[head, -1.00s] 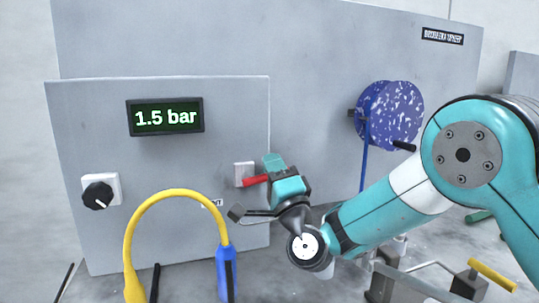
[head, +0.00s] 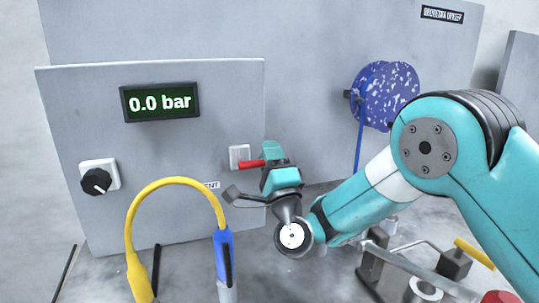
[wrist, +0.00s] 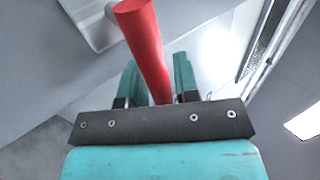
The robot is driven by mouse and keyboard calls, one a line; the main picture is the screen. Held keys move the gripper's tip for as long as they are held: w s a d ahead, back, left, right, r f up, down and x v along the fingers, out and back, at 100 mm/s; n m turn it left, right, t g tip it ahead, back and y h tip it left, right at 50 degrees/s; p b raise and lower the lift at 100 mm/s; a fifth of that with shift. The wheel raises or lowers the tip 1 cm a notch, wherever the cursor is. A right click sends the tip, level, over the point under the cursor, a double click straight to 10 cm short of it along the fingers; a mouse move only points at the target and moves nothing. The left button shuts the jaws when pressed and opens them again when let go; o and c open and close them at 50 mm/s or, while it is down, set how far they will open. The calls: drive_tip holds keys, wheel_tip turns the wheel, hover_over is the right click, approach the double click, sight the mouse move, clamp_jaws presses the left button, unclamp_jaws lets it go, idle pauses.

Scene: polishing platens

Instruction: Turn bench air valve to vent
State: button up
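The bench air valve is a small white block (head: 239,156) with a red lever (head: 250,164), low on the right of the grey panel. The lever points right, close to level, and its end meets my gripper (head: 271,154). In the wrist view the red lever (wrist: 145,45) runs down between the two teal fingers of my gripper (wrist: 158,80). A narrow gap shows on its right side; I cannot tell whether the fingers press on it. The display (head: 160,102) reads 0.0 bar. A small label (head: 212,185) below the valve is too small to read fully.
A black knob (head: 97,181) sits at the panel's left. A yellow hose (head: 178,183) with a blue end (head: 223,258) arches in front. A speckled blue disc (head: 385,95) hangs at the right. Metal fixtures (head: 400,270) stand below my arm.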

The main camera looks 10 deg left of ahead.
drive_tip(key=shift+s+d+f+b, duration=0.15)
drive_tip(key=shift+s+f+b, duration=0.25)
drive_tip(key=shift+b, duration=0.45)
drive_tip(key=b+v, duration=0.5)
drive_tip(key=v, duration=0.1)
drive_tip(key=shift+d, duration=0.15)
drive_tip(key=shift+s, duration=0.15)
